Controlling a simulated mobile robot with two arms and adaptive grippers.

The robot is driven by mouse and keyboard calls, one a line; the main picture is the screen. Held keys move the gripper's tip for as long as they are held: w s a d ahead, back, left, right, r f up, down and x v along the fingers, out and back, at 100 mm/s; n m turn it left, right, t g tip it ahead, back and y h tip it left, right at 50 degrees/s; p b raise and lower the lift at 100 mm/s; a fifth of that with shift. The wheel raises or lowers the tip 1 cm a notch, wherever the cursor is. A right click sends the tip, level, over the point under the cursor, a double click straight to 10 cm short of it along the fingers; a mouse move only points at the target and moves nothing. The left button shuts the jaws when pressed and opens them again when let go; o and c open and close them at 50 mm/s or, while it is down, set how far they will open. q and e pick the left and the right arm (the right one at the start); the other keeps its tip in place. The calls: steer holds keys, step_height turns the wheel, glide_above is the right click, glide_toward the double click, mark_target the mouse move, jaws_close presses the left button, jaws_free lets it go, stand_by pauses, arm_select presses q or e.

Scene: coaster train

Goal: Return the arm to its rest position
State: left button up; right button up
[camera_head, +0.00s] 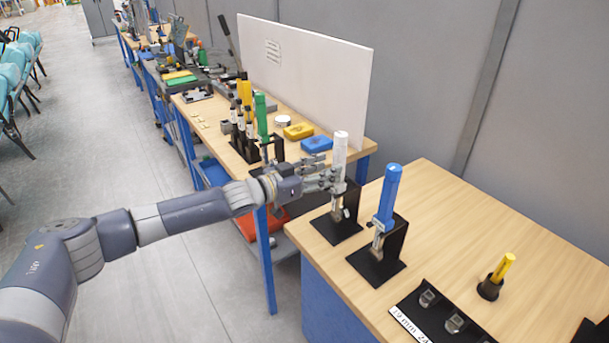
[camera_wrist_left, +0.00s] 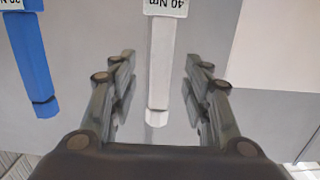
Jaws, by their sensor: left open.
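My left arm (camera_head: 130,228) reaches in from the left over the floor gap between two benches. Its gripper (camera_head: 335,178) is at the white-handled tool (camera_head: 341,152), which stands upright in a black holder (camera_head: 338,229) on the near bench. In the left wrist view the gripper (camera_wrist_left: 158,78) is open, with one finger on each side of the white handle (camera_wrist_left: 160,70) and gaps visible on both sides. The handle carries a label reading 40 Nm. My right gripper is not in view.
A blue-handled tool (camera_head: 389,194) stands close by in its own black holder (camera_head: 379,266). A yellow-handled tool (camera_head: 503,267) and a black tray (camera_head: 412,312) are nearer. The back bench holds several tools before a white panel (camera_head: 310,75). The floor at left (camera_head: 90,150) is clear.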

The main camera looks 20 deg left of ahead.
arm_select(q)
steer(key=f+v, duration=0.1)
steer(key=v, duration=0.6)
steer(key=s+d+f+g+y, duration=0.2)
steer(key=s+d+f+g, duration=0.1)
steer(key=s+d+f, duration=1.1)
steer(key=s+a+f+n+g+y, duration=0.25)
steer(key=s+a, duration=0.25)
steer(key=s, duration=0.4)
steer(key=s+a+f+n+g+y, duration=0.1)
steer(key=s+a+f+g+y, duration=0.2)
steer(key=s, duration=0.6)
steer(key=s+a+f+n+g+y, duration=0.25)
steer(key=s+a, duration=0.35)
steer(key=s, duration=0.3)
steer(key=s+f+b+x, duration=0.1)
steer(key=s+x, duration=0.2)
steer(key=x, duration=1)
steer(key=s+x, duration=0.3)
steer(key=x, duration=1.1)
steer(key=s+a+f+m+g+b, duration=0.1)
steer(key=s+a+f, duration=0.2)
steer(key=s+f, duration=1.4)
steer(key=shift+s+f+g, duration=0.3)
steer(key=shift+s, duration=0.1)
